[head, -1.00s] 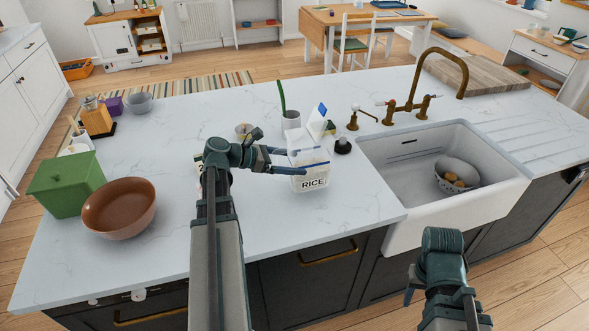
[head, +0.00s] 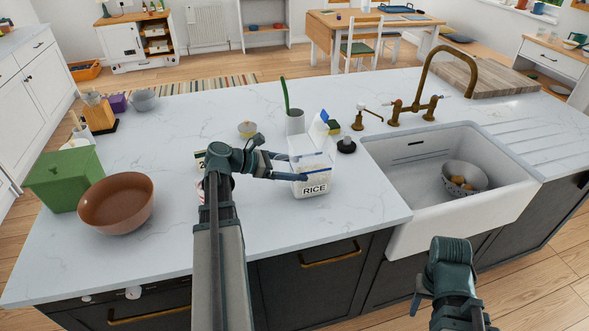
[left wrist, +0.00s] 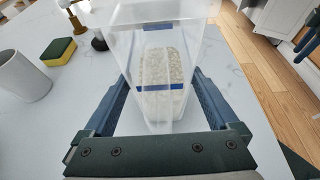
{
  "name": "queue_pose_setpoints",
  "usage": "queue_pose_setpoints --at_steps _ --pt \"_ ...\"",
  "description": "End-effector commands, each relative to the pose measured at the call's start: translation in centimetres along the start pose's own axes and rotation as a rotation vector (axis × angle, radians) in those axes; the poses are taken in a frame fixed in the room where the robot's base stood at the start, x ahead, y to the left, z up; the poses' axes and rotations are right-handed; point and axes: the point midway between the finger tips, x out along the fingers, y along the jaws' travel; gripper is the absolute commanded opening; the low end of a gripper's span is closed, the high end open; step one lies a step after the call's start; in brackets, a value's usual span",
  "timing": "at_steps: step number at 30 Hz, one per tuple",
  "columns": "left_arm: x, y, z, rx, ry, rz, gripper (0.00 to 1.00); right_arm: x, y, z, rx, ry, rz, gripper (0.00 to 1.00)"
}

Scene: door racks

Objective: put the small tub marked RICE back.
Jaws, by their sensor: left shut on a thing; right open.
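The clear small tub marked RICE (head: 314,182) is upright, with white grains inside and a blue band, at the counter's front part left of the sink. My left gripper (head: 297,168) is shut on it from the left. In the left wrist view the tub (left wrist: 165,65) is between the two fingers (left wrist: 163,100), its grains showing through the wall. I cannot tell whether its base touches the counter. My right gripper (head: 414,304) is open and empty, low in front of the sink.
Behind the tub stand a white cup (head: 295,122), a sponge (head: 334,127) and a black round item (head: 346,146). The sink (head: 410,207) is to the right. A brown bowl (head: 116,203) and green box (head: 62,178) stand at the left. The counter between bowl and left arm is clear.

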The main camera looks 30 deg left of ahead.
Motion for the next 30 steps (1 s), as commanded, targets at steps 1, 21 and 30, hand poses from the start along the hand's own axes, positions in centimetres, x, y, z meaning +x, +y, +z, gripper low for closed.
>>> queue_pose_setpoints --at_steps 1,21,30 --pt "0.1 0.0 -0.2 0.0 -0.002 0.0 0.0 0.3 0.0 0.0 0.0 0.0 0.0 0.5" --pt "-5.5 0.1 0.5 -0.002 0.0 0.005 1.0 -2.5 0.2 0.1 0.0 0.0 0.0 0.5" --pt "-10.6 0.1 0.3 -0.001 0.0 0.003 1.0 -4.2 0.4 0.2 0.0 0.0 0.0 0.5"
